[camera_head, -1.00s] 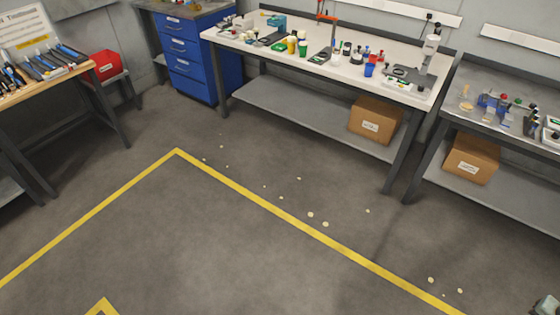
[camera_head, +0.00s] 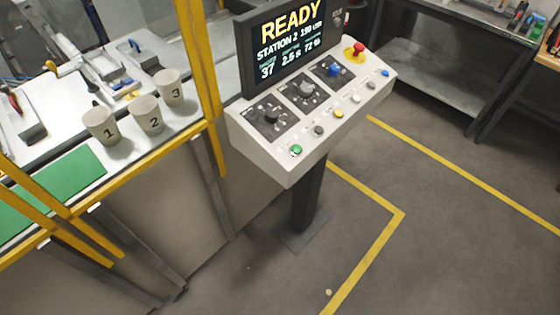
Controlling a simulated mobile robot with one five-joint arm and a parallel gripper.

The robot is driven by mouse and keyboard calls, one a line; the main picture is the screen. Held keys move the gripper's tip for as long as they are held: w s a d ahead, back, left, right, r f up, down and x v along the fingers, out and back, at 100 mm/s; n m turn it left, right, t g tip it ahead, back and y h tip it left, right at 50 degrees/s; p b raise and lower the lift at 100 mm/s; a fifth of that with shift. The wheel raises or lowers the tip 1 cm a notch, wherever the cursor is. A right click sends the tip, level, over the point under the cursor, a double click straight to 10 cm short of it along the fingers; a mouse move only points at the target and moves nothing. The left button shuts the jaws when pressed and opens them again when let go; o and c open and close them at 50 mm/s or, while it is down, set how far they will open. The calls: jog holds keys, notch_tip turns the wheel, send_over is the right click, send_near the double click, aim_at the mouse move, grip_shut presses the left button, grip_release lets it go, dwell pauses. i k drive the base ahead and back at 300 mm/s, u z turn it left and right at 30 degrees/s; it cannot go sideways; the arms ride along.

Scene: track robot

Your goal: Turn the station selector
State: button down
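A pale control console (camera_head: 262,158) stands on a dark post right of the middle. Its sloped face has three knobs on dark plates: a black one (camera_head: 270,116), a grey one (camera_head: 306,91) and a blue one (camera_head: 334,69). The labels are too small to read, so I cannot tell which is the station selector. The screen (camera_head: 291,45) above reads "READY" and "STATION 2", with smaller values below. My gripper is not in view.
A red emergency button (camera_head: 357,47) and several push buttons share the console. Left, a yellow-framed bench holds cups marked 1 (camera_head: 101,126), 2 (camera_head: 148,114) and 3 (camera_head: 171,90) and a green mat (camera_head: 60,190). Open floor with yellow lines lies front right; workbenches stand behind.

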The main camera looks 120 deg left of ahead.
aim_at(271, 114)
jog(key=u, duration=3.15)
jog(key=k, duration=1.1)
jog(key=u, duration=0.15)
jog(key=i, duration=0.95)
jog(key=u, duration=0.8)
